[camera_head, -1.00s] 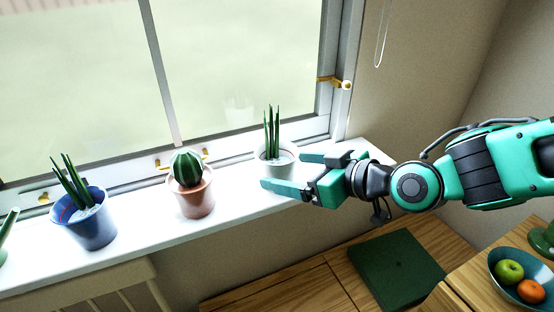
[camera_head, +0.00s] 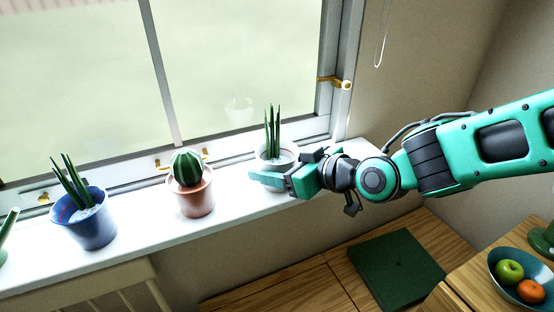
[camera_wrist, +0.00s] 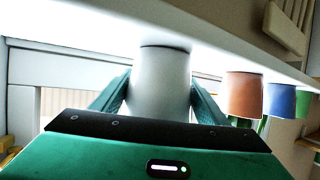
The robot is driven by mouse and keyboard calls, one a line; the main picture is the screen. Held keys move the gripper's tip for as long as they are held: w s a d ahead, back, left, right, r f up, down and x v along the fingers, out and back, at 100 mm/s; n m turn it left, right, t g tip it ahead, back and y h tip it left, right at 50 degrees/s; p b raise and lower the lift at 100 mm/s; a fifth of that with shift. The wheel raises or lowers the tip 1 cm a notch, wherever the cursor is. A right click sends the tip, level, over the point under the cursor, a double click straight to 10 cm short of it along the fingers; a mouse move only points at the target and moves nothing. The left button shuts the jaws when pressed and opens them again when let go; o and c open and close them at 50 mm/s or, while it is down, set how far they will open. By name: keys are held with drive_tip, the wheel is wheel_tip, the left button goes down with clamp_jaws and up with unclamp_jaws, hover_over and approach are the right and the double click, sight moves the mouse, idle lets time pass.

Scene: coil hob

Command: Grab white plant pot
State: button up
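The white plant pot (camera_head: 266,164) holds tall green spiky leaves and stands upright on the white windowsill. My gripper (camera_head: 277,170) is at the pot from the right, with one finger across its near side; the far finger is largely hidden. In the wrist view the white pot (camera_wrist: 160,85) sits between the two fingers, one on each side. The gripper (camera_wrist: 160,92) looks open around it, and I cannot tell whether either finger touches it.
A terracotta pot with a cactus (camera_head: 194,198) and a blue pot (camera_head: 90,230) stand farther left on the windowsill (camera_head: 145,244). The window is close behind. A green box (camera_head: 396,268) and a fruit bowl (camera_head: 500,278) are below right.

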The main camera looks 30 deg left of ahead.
drive_tip(key=c, duration=0.3)
drive_tip(key=shift+r, duration=0.2)
